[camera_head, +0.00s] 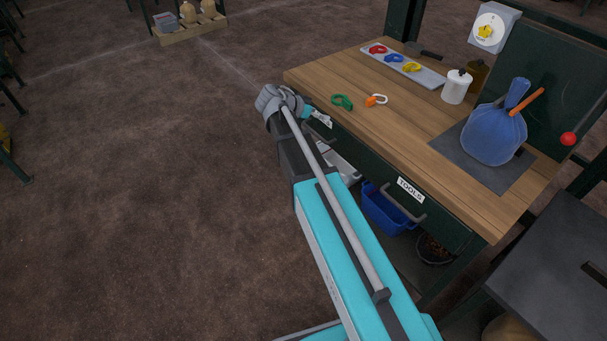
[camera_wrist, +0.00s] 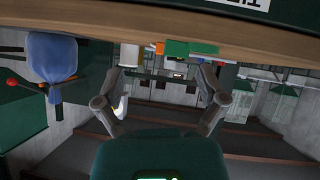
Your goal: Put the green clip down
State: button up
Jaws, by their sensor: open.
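The green clip (camera_head: 342,101) lies on the wooden workbench (camera_head: 400,115), close to its front left edge. An orange and white clip (camera_head: 376,100) lies to its right. My gripper sits beside the bench's front left edge, just left of and below the green clip in the head view, where the wrist hides most of it. In the wrist view my gripper (camera_wrist: 160,78) has its fingers spread with nothing between them. Beyond them, small green and orange shapes (camera_wrist: 160,47) show at the bench edge; I cannot tell surely which is the clip.
A grey tray (camera_head: 432,78) holds red, blue and yellow clips. A white bottle (camera_head: 456,87) and a blue tied bag (camera_head: 494,135) on a dark mat stand farther right. A drawer with a handle (camera_head: 404,204) is below the bench front. Open floor lies left.

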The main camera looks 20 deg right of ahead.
jog(key=s+a+f+n+y, duration=0.2)
jog(key=s+a+n+y, duration=0.1)
jog(key=s, duration=0.3)
jog(key=s+a+f+n+g+y, duration=0.1)
jog(key=s+a+f+n+y, duration=0.2)
jog(key=s, duration=0.4)
jog(key=s+a+f+n+g+y, duration=0.1)
jog(key=s+a+f+n+y, duration=0.2)
jog(key=s+a+n+y, duration=0.2)
jog(key=shift+s+a+f+n, duration=0.2)
jog(key=shift+s+n, duration=0.75)
jog(key=shift+n, duration=0.15)
jog(key=shift+r, duration=0.1)
notch_tip(320, 180, up, 15)
jog(key=p, duration=1.5)
jog(key=shift+f, duration=0.2)
jog(key=c, duration=0.5)
jog(key=shift+o, duration=0.2)
jog(key=shift+a, duration=0.1)
